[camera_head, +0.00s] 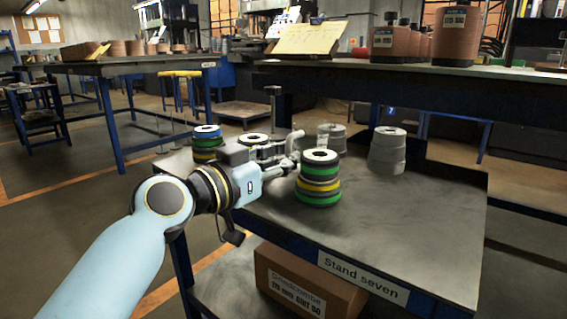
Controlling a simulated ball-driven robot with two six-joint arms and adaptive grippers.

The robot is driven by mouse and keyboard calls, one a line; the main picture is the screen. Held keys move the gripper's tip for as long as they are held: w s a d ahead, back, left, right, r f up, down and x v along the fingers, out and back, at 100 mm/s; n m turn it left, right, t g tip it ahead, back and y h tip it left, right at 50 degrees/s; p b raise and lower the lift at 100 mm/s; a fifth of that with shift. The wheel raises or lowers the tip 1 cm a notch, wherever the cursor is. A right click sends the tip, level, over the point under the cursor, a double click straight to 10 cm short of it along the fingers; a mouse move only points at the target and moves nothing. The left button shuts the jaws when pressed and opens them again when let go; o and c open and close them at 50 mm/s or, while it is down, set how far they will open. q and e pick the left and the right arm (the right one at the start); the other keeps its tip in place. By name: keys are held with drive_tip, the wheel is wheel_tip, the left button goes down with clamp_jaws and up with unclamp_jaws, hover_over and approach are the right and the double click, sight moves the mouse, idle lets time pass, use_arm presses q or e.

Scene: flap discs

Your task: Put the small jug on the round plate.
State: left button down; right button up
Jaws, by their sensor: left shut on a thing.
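My left gripper (280,152) reaches in from the left over the near table, beside a striped stack of discs. It is shut on a small pale grey thing (294,137) that is mostly hidden by the fingers. I cannot tell whether this is the small jug. No round plate can be made out for certain. My right gripper is not in view.
A green, yellow and black disc stack (318,182) stands just right of my left gripper. Grey stacks (387,150) (331,138) and a blue-green stack (207,140) stand farther back. The table (410,225) is clear at the front right. A cardboard box (300,285) sits below.

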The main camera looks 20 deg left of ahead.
use_arm(q)
drive_tip(key=shift+f, duration=0.1)
drive_tip(key=c, duration=1.7)
unclamp_jaws()
drive_tip(key=v, duration=1.2)
drive_tip(key=shift+p, duration=0.35)
